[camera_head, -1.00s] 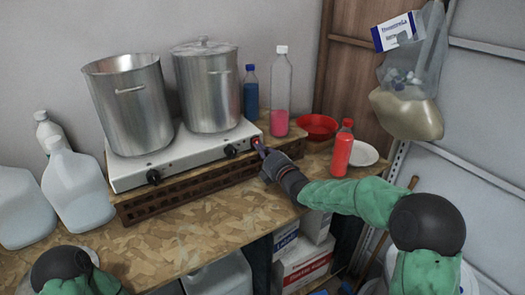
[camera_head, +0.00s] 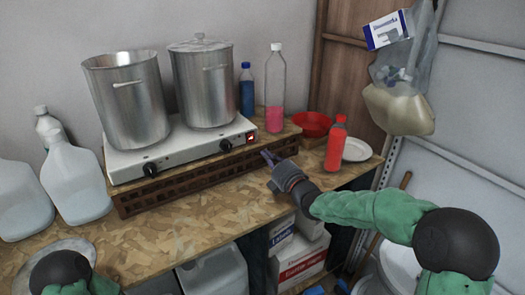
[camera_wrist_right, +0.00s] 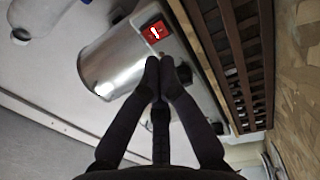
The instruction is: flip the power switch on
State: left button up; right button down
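The power switch (camera_head: 251,137) is a small red rocker at the right end of the front face of the white two-burner hotplate (camera_head: 128,170). It looks bright red with a white mark, and it also shows in the right wrist view (camera_wrist_right: 155,31). My right gripper (camera_head: 268,156) is in front of and slightly below the switch, apart from it. In the right wrist view its fingertips (camera_wrist_right: 160,64) are together with nothing between them. Only part of my left arm shows at the lower left of the head view; its gripper is out of view.
Two steel pots (camera_head: 130,105) (camera_head: 204,90) stand on the hotplate, which rests on a brown slotted base (camera_head: 160,194). A pink-filled bottle (camera_head: 274,95), a red bowl (camera_head: 311,124) and a red bottle (camera_head: 336,145) stand to the right. White jugs (camera_head: 75,185) are at left. The front counter is mostly clear.

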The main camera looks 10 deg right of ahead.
pick_arm(q)
jog(key=shift+s+r+p, duration=0.15)
jog(key=shift+r+p, duration=0.3)
jog(key=shift+r, duration=0.1)
pick_arm(e)
jog(key=v, duration=0.6)
jog(key=shift+s+d, duration=0.1)
